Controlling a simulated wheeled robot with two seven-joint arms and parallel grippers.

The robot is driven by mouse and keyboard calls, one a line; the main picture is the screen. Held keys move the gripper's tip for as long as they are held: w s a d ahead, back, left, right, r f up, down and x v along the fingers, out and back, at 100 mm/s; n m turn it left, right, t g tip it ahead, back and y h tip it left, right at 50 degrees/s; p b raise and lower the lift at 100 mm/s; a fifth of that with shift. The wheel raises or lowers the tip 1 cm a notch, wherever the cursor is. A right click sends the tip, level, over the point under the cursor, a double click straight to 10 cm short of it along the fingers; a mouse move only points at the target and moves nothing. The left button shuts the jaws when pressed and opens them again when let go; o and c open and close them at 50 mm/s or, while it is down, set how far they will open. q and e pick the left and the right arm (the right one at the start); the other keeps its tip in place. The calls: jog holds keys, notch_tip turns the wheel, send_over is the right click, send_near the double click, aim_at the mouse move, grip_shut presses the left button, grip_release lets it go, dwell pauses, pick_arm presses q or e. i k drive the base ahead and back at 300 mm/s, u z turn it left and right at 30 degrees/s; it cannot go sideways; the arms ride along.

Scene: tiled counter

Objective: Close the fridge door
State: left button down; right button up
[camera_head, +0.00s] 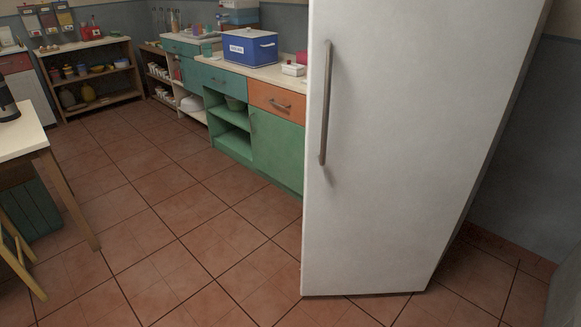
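The white fridge door (400,160) fills the right middle of the head view as a tall, flat panel. Its long vertical metal handle (326,105) is near the panel's left edge. The top of the door is cut off by the frame. The inside of the fridge does not show, and I cannot tell from this view how far the door stands open. Neither of my grippers is in view, and nothing touches the door or handle here.
Green cabinets (275,150) with a blue box (250,48) on top stand left of the door. A table (22,140) and a yellow chair (18,255) are at the left. The tiled floor (185,230) between is clear. A blue-grey wall (535,140) is at the right.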

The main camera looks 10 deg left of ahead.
aim_at(408, 100)
jog(key=u, duration=0.05)
jog(key=i, duration=0.95)
jog(key=z, duration=0.65)
